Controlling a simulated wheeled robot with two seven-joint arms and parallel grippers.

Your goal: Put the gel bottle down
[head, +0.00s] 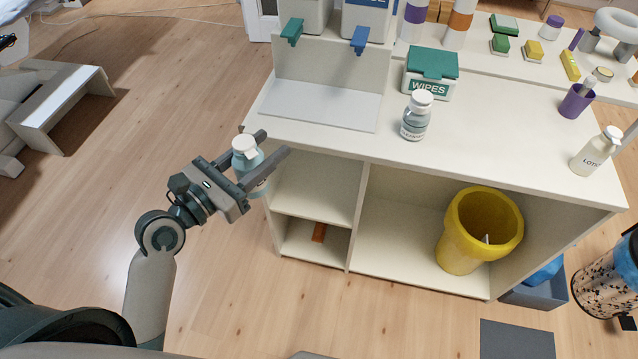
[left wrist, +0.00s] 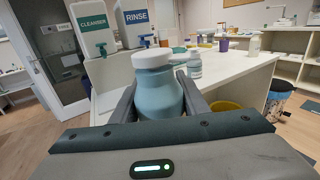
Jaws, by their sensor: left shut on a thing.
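The gel bottle (head: 246,160) is light blue with a white cap. My left gripper (head: 270,145) is shut on it, in front of the counter's left corner. In the left wrist view the bottle (left wrist: 157,95) stands upright between the two fingers, its cap toward the top. The white counter (head: 490,130) is just beyond and to the right of the gripper. Whether the bottle touches the counter edge cannot be told. My right gripper is not in view.
A labelled bottle (head: 416,118), a wipes box (head: 430,75), a purple cup (head: 575,102) and a lotion bottle (head: 596,152) stand on the counter. A light tray (head: 320,106) lies below the dispensers at its left. A yellow bin (head: 465,240) sits in the lower shelf. The counter's front middle is clear.

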